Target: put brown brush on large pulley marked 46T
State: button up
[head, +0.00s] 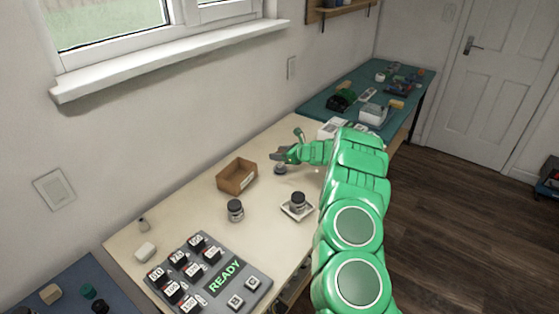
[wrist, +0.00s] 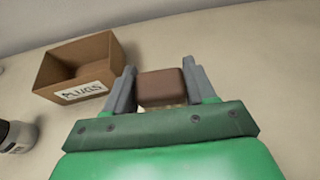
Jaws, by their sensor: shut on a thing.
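My gripper (head: 277,156) reaches over the middle of the cream bench, beyond the brown box. In the wrist view, my gripper (wrist: 160,85) is shut on the brown brush (wrist: 161,87), a brown block between its two grey fingers. A lighter tan strip shows under the block; its lower part is hidden by my gripper. A small dark grey round thing (head: 280,169) stands on the bench just below my gripper in the head view. I cannot read any 46T marking, so I cannot tell which thing is the large pulley.
An open brown box (head: 237,177) marked PLUGS also shows in the wrist view (wrist: 82,68). A teal mat (head: 345,83) with many small parts lies beyond.

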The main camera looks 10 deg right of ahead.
jog(key=shift+w+f, duration=0.2)
jog(key=shift+f, duration=1.55)
jog(key=shift+f, duration=0.1)
jog(key=o, duration=1)
jog(key=shift+o, duration=0.2)
